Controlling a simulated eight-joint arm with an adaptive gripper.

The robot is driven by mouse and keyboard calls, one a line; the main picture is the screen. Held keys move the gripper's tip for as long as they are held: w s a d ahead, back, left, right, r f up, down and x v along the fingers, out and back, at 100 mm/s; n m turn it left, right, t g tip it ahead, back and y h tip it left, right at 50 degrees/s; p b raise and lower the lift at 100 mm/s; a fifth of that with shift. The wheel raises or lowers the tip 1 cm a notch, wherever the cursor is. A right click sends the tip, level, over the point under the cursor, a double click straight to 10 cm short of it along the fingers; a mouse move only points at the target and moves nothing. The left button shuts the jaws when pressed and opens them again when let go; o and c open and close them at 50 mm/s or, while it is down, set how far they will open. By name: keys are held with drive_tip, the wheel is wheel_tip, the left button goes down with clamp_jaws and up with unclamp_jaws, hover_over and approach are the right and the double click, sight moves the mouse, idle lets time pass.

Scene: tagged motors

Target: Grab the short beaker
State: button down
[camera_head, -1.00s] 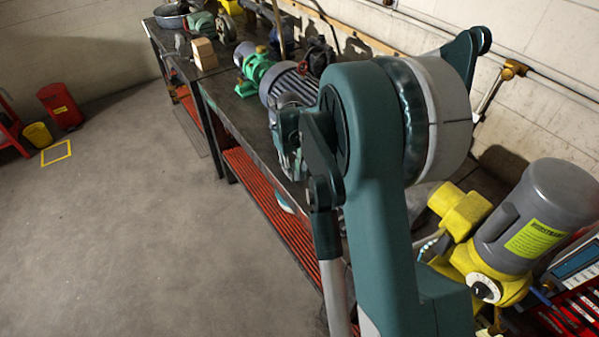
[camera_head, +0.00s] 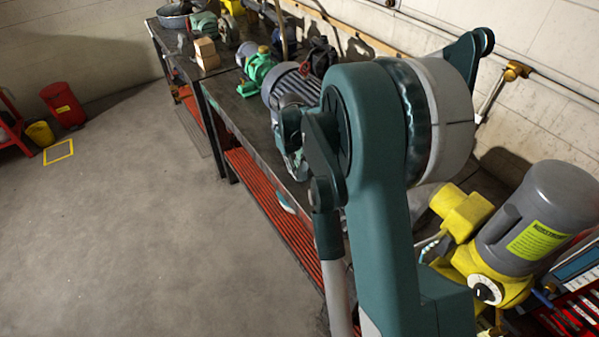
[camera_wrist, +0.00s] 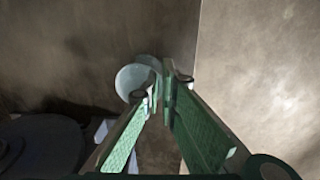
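A pale, round, glassy thing, which looks like the short beaker (camera_wrist: 131,80), shows in the wrist view just above the middle, on a dark brown surface. My gripper (camera_wrist: 162,84) reaches toward it with two green-padded fingers. The fingertips are close together at the right side of its rim. The left fingertip overlaps the rim, and the right one is just outside it. I cannot tell whether the wall is held between them.
In the head view a dark workbench (camera_head: 231,108) runs along the wall. A yellow-and-grey motor (camera_head: 537,222) stands close on the right.

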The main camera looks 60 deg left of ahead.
drive_tip(key=shift+r, duration=0.15)
wheel_tip(320, 180, up, 10)
drive_tip(key=shift+b, duration=0.3)
idle(0.4)
